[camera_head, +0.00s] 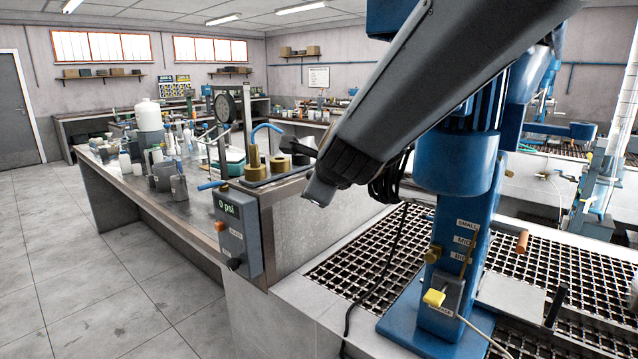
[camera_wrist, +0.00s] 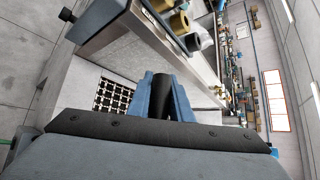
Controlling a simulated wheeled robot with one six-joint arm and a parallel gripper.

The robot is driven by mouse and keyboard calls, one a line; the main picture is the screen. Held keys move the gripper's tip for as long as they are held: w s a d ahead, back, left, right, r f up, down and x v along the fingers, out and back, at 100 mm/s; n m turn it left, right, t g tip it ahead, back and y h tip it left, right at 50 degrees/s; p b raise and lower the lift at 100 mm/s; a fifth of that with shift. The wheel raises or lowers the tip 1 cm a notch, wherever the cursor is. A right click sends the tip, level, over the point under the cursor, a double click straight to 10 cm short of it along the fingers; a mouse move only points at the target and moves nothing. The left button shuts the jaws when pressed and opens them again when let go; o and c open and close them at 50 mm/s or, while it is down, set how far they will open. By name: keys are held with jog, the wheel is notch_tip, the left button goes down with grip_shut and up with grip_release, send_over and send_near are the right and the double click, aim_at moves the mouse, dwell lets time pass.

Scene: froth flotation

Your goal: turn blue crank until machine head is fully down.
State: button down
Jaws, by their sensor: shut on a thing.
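The blue flotation machine (camera_head: 447,265) stands upright on the grated top at the right in the head view. Its blue head (camera_head: 445,185) sits high on the column, partly hidden behind my arm. In the wrist view my gripper (camera_wrist: 162,84) has its two blue-grey fingers closed on a dark, round handle (camera_wrist: 158,100), seemingly the crank's grip. The rest of the crank is hidden. How far the head is lowered cannot be told.
A steel bench (camera_head: 127,210) with bottles and jars stands at the left. A pressure box (camera_head: 237,235) reading 0 psi hangs at its near corner. An orange handle (camera_head: 522,241) and yellow knob (camera_head: 433,298) stick out near the machine. The floor at left is free.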

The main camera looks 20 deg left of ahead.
jog(key=shift+s+a, duration=0.25)
jog(key=shift+s, duration=0.05)
jog(key=c, duration=2)
grip_release()
jog(key=shift+c, duration=0.2)
jog(key=o, duration=0.4)
jog(key=shift+s+a+r, duration=0.1)
jog(key=shift+s, duration=0.15)
jog(key=shift+w+d, duration=0.25)
jog(key=shift+s+d+r, duration=0.15)
jog(key=shift+s, duration=0.05)
jog(key=shift+p+v, duration=0.55)
jog(key=shift+v, duration=3.05)
